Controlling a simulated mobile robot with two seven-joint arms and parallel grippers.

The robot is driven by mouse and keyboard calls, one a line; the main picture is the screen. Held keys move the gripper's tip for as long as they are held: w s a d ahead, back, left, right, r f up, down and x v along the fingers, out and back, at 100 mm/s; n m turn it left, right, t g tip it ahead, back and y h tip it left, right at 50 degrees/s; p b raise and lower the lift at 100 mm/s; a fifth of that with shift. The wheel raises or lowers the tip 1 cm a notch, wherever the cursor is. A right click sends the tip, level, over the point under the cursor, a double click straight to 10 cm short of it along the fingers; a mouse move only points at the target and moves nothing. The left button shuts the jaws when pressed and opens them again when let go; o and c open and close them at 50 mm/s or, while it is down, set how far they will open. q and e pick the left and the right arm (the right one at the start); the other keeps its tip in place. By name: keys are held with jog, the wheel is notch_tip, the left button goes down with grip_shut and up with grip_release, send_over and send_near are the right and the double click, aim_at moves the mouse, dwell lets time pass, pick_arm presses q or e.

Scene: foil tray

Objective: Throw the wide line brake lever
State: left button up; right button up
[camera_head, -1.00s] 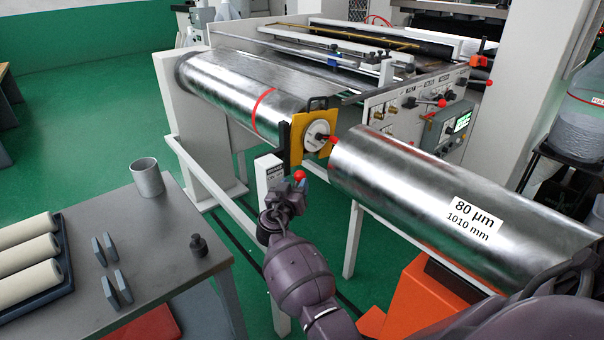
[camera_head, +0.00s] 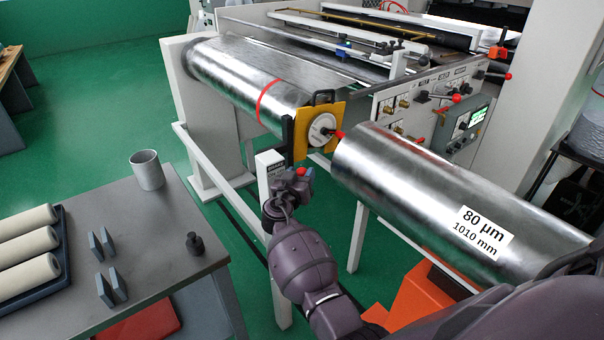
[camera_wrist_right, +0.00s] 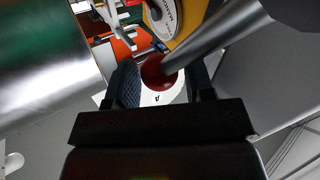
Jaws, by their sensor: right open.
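The brake lever ends in a red ball knob (camera_head: 301,171) beside a white post (camera_head: 268,170) with a small label, below the near end of the left foil roll. In the right wrist view the red knob (camera_wrist_right: 154,73) and its grey rod (camera_wrist_right: 222,32) show between the two dark fingers. My right gripper (camera_head: 293,182) is open around the knob; I cannot tell whether either finger touches it. The label is too small to read, and the lever's rod is mostly hidden in the head view. My left gripper is out of view.
A foil roll marked 80 µm (camera_head: 400,185) lies close to the right of my right arm. A yellow plate (camera_head: 334,116) with a white disc is at the left roll's end (camera_head: 235,85). A grey table (camera_head: 165,230) stands left; green floor is clear behind it.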

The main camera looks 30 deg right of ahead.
grip_shut()
jog(key=shift+a+f+b, duration=0.1)
jog(key=shift+a+b, duration=0.1)
jog(key=shift+b, duration=0.7)
jog(key=shift+a+n+t+h+b, duration=0.15)
jog(key=shift+n+t+h+b, duration=0.15)
jog(key=shift+b, duration=0.05)
jog(key=shift+a, duration=0.1)
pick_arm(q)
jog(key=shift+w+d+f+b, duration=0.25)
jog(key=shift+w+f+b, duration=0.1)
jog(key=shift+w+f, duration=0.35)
pick_arm(e)
jog(key=shift+a+r, duration=0.15)
jog(key=shift+r, duration=0.3)
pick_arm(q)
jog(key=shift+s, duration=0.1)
